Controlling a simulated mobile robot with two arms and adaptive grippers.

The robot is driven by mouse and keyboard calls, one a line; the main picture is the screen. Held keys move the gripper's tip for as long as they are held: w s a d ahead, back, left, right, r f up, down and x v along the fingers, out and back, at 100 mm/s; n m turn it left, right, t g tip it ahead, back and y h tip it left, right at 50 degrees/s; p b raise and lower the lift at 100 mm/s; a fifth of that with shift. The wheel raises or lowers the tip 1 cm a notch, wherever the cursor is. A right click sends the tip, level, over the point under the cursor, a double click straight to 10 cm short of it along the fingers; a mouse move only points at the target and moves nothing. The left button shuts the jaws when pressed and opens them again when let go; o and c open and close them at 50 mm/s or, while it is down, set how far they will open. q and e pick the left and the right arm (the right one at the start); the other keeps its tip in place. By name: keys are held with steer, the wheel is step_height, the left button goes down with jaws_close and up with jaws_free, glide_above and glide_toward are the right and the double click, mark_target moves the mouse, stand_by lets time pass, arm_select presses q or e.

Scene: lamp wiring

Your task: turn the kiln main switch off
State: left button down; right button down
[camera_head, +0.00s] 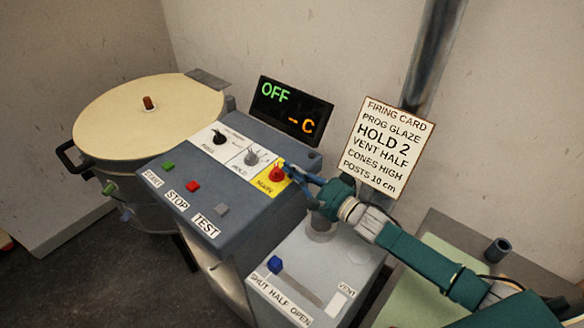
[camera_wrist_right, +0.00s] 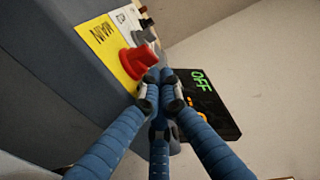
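The kiln main switch is a red knob (camera_head: 277,174) on a yellow plate marked MAIN (camera_head: 266,188), at the right end of the blue-grey control panel. In the right wrist view the red knob (camera_wrist_right: 138,61) is large and close, with its yellow plate (camera_wrist_right: 106,45) behind it. My right gripper (camera_head: 288,170) is at the knob's right side. In the wrist view its blue fingers (camera_wrist_right: 160,76) are drawn together with nothing seen between them. The tips are right beside the knob; I cannot tell if they touch it. My left gripper is not in view. The display (camera_head: 290,108) reads OFF and "– C".
Two knobs, black (camera_head: 218,137) and grey (camera_head: 252,157), sit left of the main switch. Green (camera_head: 168,166), red (camera_head: 193,186) and grey (camera_head: 222,209) buttons lie in front. A vent box with a blue slider (camera_head: 274,264) stands below my arm. The round kiln (camera_head: 150,120) is left.

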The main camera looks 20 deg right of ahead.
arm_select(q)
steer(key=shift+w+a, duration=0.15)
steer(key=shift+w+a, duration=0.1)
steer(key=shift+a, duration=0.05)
arm_select(e)
steer(key=shift+w+a, duration=0.3)
